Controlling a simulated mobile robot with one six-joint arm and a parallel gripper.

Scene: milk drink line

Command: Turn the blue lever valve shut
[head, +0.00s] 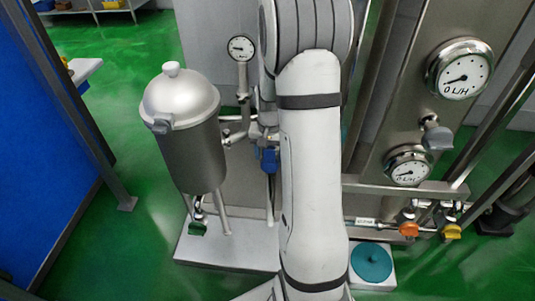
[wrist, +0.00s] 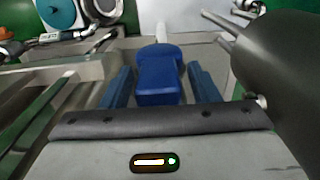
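The blue lever valve (head: 267,158) shows in the head view just left of my arm, below the small pressure gauge. In the wrist view the blue lever (wrist: 158,77) fills the space between the two blue fingers of my gripper (wrist: 162,88). The gripper is open, with a gap on each side of the lever, and neither finger clearly touches it. In the head view my arm hides the gripper. Part of the valve body is also hidden.
A steel lidded vessel (head: 186,130) stands left of the lever; its dark wall (wrist: 285,75) is close to the gripper's right side in the wrist view. Steel pipes, gauges (head: 459,69), an orange valve (head: 409,229) and a yellow valve (head: 451,231) are at right.

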